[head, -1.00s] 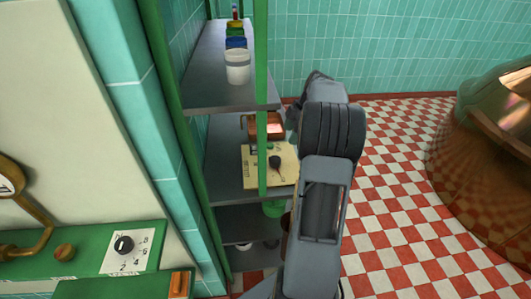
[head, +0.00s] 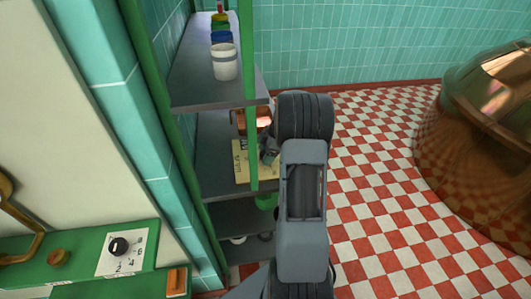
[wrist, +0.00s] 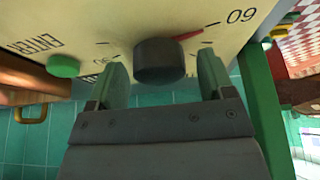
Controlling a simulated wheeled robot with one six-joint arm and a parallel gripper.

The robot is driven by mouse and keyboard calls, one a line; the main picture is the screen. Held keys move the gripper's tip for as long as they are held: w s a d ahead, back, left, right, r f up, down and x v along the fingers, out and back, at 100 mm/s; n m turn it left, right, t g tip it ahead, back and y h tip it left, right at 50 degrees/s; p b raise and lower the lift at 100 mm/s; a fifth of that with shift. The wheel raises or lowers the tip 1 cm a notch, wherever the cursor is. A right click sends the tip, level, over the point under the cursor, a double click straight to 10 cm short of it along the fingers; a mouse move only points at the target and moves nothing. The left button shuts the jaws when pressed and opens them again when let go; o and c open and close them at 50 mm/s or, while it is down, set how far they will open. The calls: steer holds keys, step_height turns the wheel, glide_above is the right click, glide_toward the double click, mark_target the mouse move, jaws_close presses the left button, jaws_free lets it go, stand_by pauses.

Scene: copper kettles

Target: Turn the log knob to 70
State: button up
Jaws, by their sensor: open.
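A dark round knob (wrist: 160,62) with a red pointer sits on a cream panel (wrist: 110,20). In the wrist view the panel reads upside down. The red pointer points toward the upper right, near a number that looks like 60 upside down. My gripper (wrist: 163,80) is open, with one green finger on each side of the knob. I cannot tell whether the fingers touch it. In the head view the cream panel (head: 241,166) lies on the middle shelf, and my gripper (head: 268,151) hides the knob there.
A green button (wrist: 63,66) sits beside the knob. A green shelf post (head: 250,100) stands close to my gripper. A white pot (head: 224,62) stands on the upper shelf. A separate dial (head: 119,246) is on the green panel at lower left.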

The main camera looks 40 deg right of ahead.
steer(key=shift+f, duration=0.1)
steer(key=c, duration=0.9)
steer(key=shift+b, duration=0.3)
steer(key=shift+f+m+t+b, duration=0.2)
steer(key=shift+m+t+b, duration=0.1)
steer(key=shift+m+b, duration=0.8)
steer(key=m+t+h+b, duration=0.1)
steer(key=m+b, duration=0.2)
steer(key=shift+b, duration=0.4)
steer(key=m+b, duration=0.1)
steer(key=m+h+b, duration=0.1)
steer(key=m, duration=0.1)
steer(key=shift+r+m+t+h, duration=0.15)
steer(key=shift+m+t+h, duration=0.15)
steer(key=shift+t, duration=0.1)
steer(key=shift+r+m+h, duration=0.1)
steer(key=shift+m+h, duration=0.4)
steer(key=shift+m, duration=0.9)
